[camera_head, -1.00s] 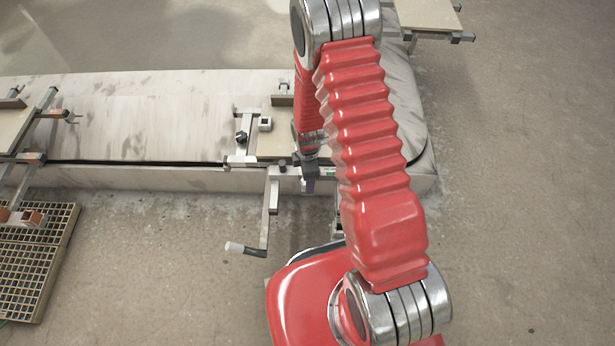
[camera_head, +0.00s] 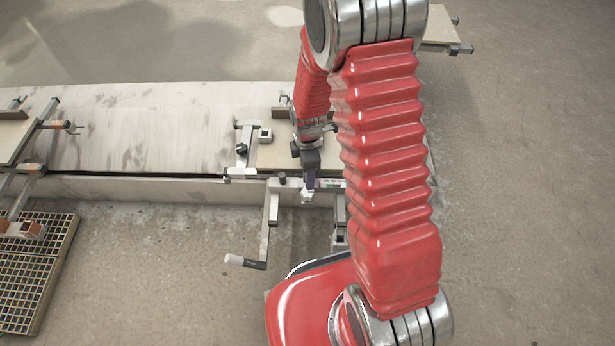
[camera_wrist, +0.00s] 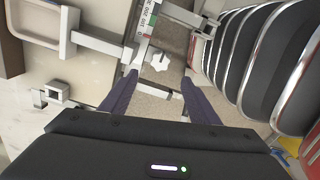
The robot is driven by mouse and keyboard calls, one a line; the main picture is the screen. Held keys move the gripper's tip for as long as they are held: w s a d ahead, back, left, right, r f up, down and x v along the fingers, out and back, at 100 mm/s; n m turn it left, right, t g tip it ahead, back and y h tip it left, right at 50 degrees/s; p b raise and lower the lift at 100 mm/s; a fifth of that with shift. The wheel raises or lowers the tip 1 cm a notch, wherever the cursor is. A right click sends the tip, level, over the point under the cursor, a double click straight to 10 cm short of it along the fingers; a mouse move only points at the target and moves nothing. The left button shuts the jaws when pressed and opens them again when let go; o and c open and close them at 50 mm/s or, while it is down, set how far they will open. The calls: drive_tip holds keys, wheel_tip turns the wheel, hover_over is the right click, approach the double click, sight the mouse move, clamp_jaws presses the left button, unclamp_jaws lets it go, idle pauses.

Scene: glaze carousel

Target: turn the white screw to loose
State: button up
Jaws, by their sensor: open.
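The white screw (camera_wrist: 160,62) shows as a small white star-shaped knob in the wrist view, beside a metal bar with a printed scale and a green and a red mark (camera_wrist: 146,24). In the head view it is a small white shape (camera_head: 307,197) just below my fingertips. My gripper (camera_wrist: 159,79) is open, with its two dark purple fingers apart and nothing between them. The screw lies just beyond the fingertips, between their lines, apart from both in the picture. In the head view my gripper (camera_head: 311,181) hangs over the front edge of the long pale bench.
A crank with a white handle (camera_head: 236,260) hangs in front of the bench (camera_head: 130,190). A metal clamp (camera_head: 243,148) stands left of my gripper. Brown gratings (camera_head: 40,275) lie at the lower left. The floor between them is open.

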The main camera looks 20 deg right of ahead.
drive_tip(key=shift+r, duration=1.25)
drive_tip(key=s+r+m+t, duration=0.2)
drive_tip(key=s+r+m, duration=0.3)
drive_tip(key=r, duration=0.6)
drive_tip(key=s+r+m+t, duration=0.1)
drive_tip(key=s+r+m, duration=0.5)
drive_tip(key=r, duration=0.5)
drive_tip(key=s+r+m+t, duration=0.2)
drive_tip(key=s+r+m, duration=0.3)
drive_tip(key=r, duration=0.7)
drive_tip(key=shift+s+a+m+t, duration=0.15)
drive_tip(key=shift+s+m+t, duration=0.2)
drive_tip(key=shift+s, duration=0.75)
